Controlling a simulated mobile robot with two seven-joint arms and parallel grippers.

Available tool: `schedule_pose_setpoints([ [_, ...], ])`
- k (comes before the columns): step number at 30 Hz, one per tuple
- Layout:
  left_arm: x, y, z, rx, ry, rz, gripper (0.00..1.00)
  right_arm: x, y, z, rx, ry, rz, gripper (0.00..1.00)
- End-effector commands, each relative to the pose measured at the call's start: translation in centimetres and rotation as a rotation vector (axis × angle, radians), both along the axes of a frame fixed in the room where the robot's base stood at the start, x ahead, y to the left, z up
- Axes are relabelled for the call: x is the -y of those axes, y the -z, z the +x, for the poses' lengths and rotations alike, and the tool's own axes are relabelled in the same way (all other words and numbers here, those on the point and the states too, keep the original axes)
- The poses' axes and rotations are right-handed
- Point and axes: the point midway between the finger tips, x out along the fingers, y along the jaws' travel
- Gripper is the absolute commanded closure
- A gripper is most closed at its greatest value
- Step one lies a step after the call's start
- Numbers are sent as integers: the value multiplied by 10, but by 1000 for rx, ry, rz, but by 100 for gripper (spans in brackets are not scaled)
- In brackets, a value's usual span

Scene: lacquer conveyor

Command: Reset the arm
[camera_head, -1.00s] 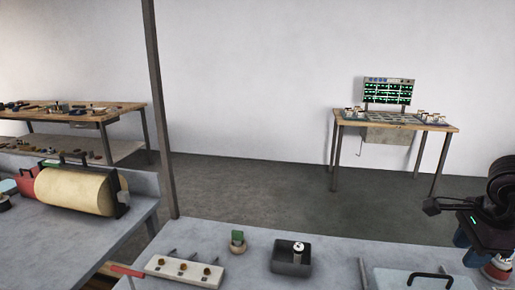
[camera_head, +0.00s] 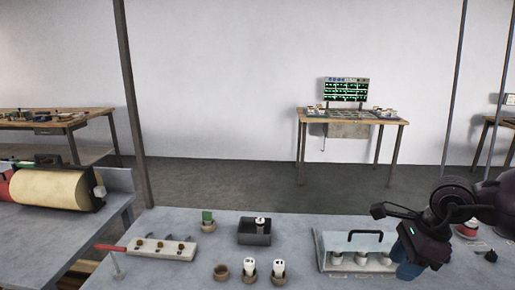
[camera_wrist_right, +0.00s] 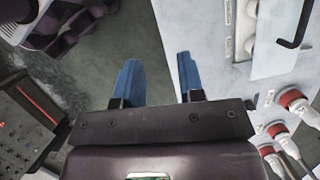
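My right gripper (camera_head: 407,262) hangs at the right of the head view, beside the right end of a clear-sided box with a black handle. Its blue fingers point down. In the right wrist view the two blue fingers (camera_wrist_right: 158,80) stand apart with nothing between them, so it is open and empty. My right arm comes in from the right edge. My left arm and gripper do not show.
The grey bench carries the clear box (camera_head: 322,246), a dark tray (camera_head: 252,237), a white block with knobs (camera_head: 150,247) and several small cups. Red-and-white connectors (camera_wrist_right: 292,100) lie near the gripper. A thin post (camera_head: 133,120) rises at the left.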

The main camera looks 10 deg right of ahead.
Motion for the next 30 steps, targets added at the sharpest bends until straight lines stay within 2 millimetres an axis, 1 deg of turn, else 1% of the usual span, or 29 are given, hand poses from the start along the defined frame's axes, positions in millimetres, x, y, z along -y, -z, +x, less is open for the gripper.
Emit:
schedule_pose_setpoints([
  [1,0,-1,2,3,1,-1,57,-14,10,-2,-18,22,77,64],
  [5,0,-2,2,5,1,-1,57,-51,30,-7,-67,104,299,64],
  [7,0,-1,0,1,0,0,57,-73,40,-10,-104,170,442,64],
  [9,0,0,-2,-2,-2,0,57,-94,47,-12,-144,249,594,64],
  [12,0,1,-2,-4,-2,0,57,-119,54,-13,-208,381,804,64],
  [15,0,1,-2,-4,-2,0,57,-137,59,-12,-279,531,1005,64],
  [18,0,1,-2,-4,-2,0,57,-148,64,-10,-354,699,1195,64],
  [22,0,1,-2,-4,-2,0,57,-152,75,-6,-457,939,1427,64],
  [26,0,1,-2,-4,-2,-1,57,-146,92,-4,-566,1204,1637,64],
  [29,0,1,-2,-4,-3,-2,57,-138,111,-6,-655,1425,1783,64],
  [30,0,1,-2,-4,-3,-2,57,-133,120,-7,-690,1517,1838,64],
])
